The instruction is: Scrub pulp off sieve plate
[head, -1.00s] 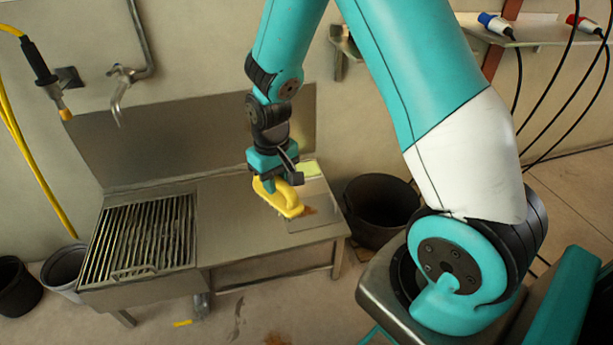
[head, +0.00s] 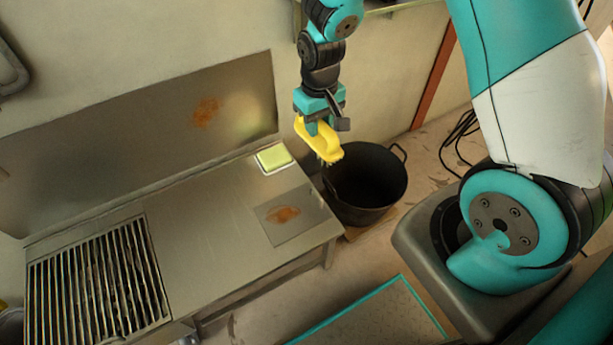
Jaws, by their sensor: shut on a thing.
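My gripper (head: 322,122) is shut on a yellow scrubbing brush (head: 318,145) and holds it in the air, bristles downward, in front of the rim of a black tub (head: 366,205). The sieve plate (head: 262,222) looks like a thin flat square on the right end of the steel bench (head: 190,217). An orange-brown pulp patch (head: 283,214) lies near its middle. The brush appears apart from the plate, above and to its right. Fine holes in the plate are too small to tell.
A yellow-green sponge or pad (head: 273,158) lies at the bench's back right. A slatted grate (head: 98,280) fills the bench's left end. Another orange-brown smear (head: 206,112) marks the steel backsplash (head: 150,125). A teal-edged platform (head: 375,318) is at the lower right.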

